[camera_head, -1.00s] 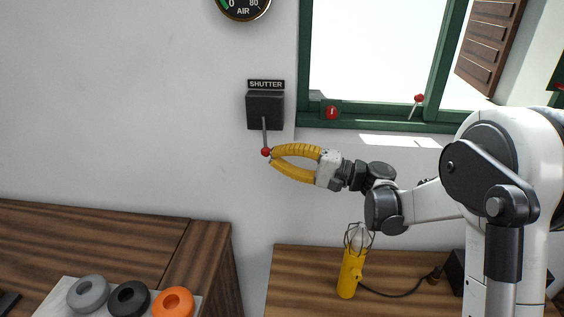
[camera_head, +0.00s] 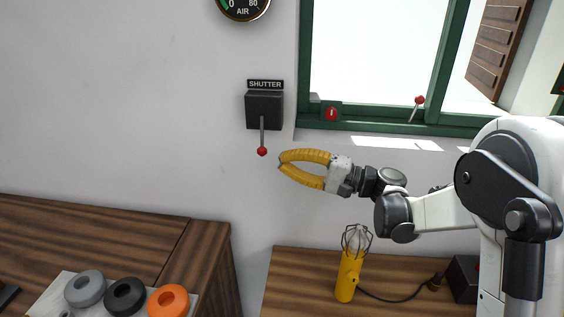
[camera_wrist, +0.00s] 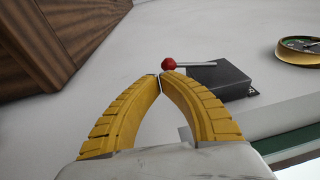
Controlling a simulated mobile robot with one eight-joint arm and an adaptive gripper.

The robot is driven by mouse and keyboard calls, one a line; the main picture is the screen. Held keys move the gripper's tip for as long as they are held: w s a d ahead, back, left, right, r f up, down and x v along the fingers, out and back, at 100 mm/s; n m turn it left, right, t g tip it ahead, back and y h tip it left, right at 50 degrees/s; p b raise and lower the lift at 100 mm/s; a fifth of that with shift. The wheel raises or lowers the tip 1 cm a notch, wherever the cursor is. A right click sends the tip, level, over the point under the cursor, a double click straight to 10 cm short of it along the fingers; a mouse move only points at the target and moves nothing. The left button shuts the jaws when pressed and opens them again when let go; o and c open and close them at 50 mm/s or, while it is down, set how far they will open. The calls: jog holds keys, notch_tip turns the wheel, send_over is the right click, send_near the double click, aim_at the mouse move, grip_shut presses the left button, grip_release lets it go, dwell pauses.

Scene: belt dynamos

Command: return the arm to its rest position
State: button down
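My gripper (camera_head: 281,163) is in front of the white wall, in the middle of the head view. Its two yellow fingers meet at the tips with nothing between them. In the wrist view the closed fingertips (camera_wrist: 160,77) show just below the red knob of the shutter lever. The shutter box (camera_head: 264,108) is black and fixed to the wall, with its lever (camera_head: 262,138) hanging down to a red knob. A small gap separates my fingertips from the knob in the head view. My arm reaches in from the right.
A yellow caged lamp (camera_head: 347,276) stands on the wooden bench (camera_head: 300,290) below my gripper, its cable running right. Grey, black and orange rings (camera_head: 168,301) sit at the lower left. The green window frame (camera_head: 380,126) is above my arm. The wall left of the lever is clear.

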jog(key=f+p+v, duration=0.1)
jog(key=p+v, duration=0.1)
jog(key=v, duration=0.8)
jog(key=s+f+h, duration=0.2)
jog(key=s+h, duration=0.7)
jog(key=s, duration=0.2)
jog(key=s+d+f+n+t+h+b, duration=0.1)
jog(key=s+d+f+n+t+h, duration=0.1)
jog(key=s+d+h, duration=0.7)
jog(key=s+d+f+t, duration=0.1)
jog(key=s+d+f, duration=0.1)
jog(key=s+d, duration=0.3)
jog(key=shift+d+f+n+h, duration=0.3)
jog(key=shift+d+f+n, duration=0.05)
jog(key=shift+f+n, duration=0.05)
